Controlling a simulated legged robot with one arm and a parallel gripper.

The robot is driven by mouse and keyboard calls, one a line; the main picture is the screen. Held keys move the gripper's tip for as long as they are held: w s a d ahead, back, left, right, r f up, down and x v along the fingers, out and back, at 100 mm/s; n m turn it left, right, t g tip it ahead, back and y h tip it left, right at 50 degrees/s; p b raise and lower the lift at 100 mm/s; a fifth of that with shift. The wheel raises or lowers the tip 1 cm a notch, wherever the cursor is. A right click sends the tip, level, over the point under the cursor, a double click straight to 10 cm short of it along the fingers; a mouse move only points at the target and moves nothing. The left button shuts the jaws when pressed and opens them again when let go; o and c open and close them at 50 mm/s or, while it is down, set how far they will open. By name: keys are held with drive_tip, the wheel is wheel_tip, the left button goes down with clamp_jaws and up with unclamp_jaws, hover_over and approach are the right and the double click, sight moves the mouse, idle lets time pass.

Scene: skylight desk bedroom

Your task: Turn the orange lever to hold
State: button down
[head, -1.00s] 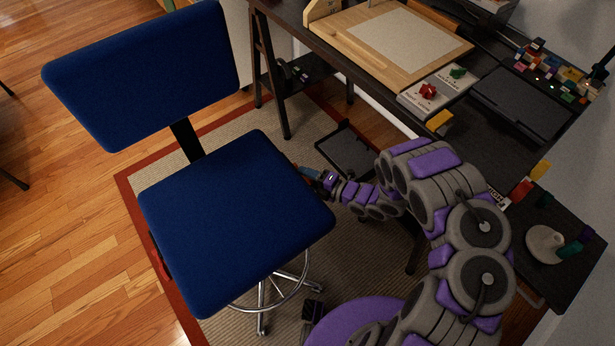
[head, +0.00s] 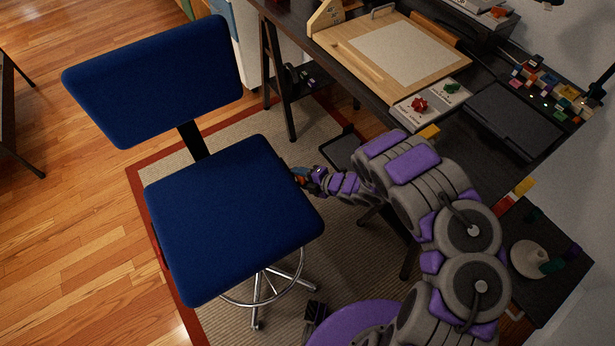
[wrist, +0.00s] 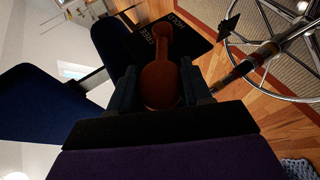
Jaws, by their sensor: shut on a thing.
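The orange lever (wrist: 161,72) shows in the wrist view, rising from a dark plate (wrist: 192,43) marked FREE and HOLD. Its pivot end lies close to both words, FREE just left of it and HOLD up to its right. I cannot tell which setting it is at. My gripper (wrist: 160,88) is shut on the lever's wide end, one finger on each side. In the head view my gripper (head: 301,175) is at the right edge of the blue chair seat (head: 230,215). The lever is mostly hidden there.
The chair's blue backrest (head: 155,80) stands left of my arm, and its chrome foot ring (head: 262,290) is below the seat. The dark desk (head: 455,125) is to the right, with a wooden board (head: 345,45) and a red knob (head: 419,104). Wood floor is open at left.

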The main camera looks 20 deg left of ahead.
drive_tip(key=shift+w+a+r+m+g+h+p, duration=0.35)
drive_tip(key=shift+w+a+r+h+p, duration=0.3)
drive_tip(key=shift+h, duration=0.25)
drive_tip(key=shift+w+r+g+h+p, duration=0.1)
drive_tip(key=shift+g+h+p, duration=0.2)
drive_tip(key=shift+g+p, duration=0.1)
drive_tip(key=c, duration=0.5)
unclamp_jaws()
drive_tip(key=p+v, duration=0.2)
drive_tip(key=v, duration=1.5)
drive_tip(key=shift+r, duration=0.2)
